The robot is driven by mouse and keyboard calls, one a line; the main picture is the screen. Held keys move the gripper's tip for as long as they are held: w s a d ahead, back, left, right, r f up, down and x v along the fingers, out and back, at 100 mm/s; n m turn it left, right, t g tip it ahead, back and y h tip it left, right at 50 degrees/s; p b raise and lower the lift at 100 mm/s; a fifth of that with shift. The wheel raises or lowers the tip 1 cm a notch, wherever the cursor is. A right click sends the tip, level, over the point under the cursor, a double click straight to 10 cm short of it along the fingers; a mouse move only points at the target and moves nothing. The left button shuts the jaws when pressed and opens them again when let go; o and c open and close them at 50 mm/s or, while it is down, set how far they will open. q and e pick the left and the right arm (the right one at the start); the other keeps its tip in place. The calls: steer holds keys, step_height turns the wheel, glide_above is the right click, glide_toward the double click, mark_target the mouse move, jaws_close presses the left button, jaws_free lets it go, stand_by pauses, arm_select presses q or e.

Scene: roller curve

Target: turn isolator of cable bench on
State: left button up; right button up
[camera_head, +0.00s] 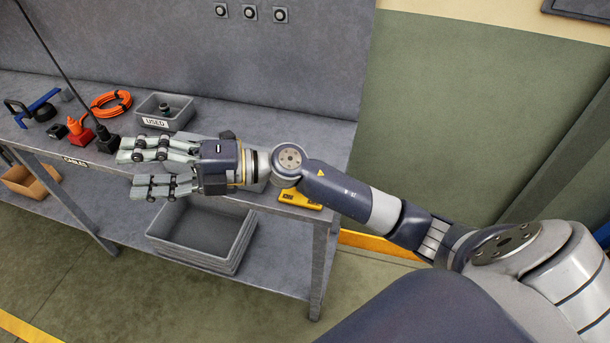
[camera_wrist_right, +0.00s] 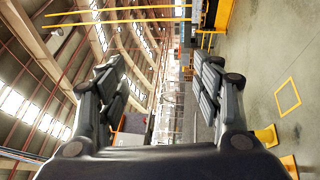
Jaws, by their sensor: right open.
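The cable bench (camera_head: 285,114) is a grey worktop with a tall back panel and a label on its front edge that seems to read "CABLES". Three small square fittings with round dark centres (camera_head: 250,13) sit in a row high on the panel. I cannot tell whether one of them is the isolator. My right gripper (camera_head: 133,170) is open and empty, over the bench's front edge, pointing left. It is well below the fittings and touches none of them. In the right wrist view its fingers (camera_wrist_right: 158,62) stand apart with only the hall between them. My left gripper is not in view.
A grey bin marked "USED" (camera_head: 156,123), an orange cable coil (camera_head: 111,103), a red-and-orange item (camera_head: 79,130) and a blue-handled tool (camera_head: 38,105) lie on the bench. A yellow piece (camera_head: 299,199) lies under my right arm. Stacked grey bins (camera_head: 200,258) stand on the lower shelf.

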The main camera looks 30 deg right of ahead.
steer(key=d+f+n+g+h, duration=0.6)
steer(key=d+f+h, duration=0.3)
steer(key=f, duration=0.3)
steer(key=d+m+g+h, duration=0.25)
steer(key=d+h, duration=0.65)
steer(key=d, duration=1.4)
steer(key=shift+t, duration=0.35)
steer(key=f+p, duration=0.1)
steer(key=f, duration=0.2)
steer(key=f+p, duration=0.1)
steer(key=f, duration=0.3)
steer(key=w+f+p, duration=0.1)
steer(key=f, duration=0.2)
steer(key=shift+a+f, duration=0.1)
steer(key=shift+f, duration=0.15)
steer(key=shift+c, duration=0.6)
steer(key=c, duration=1)
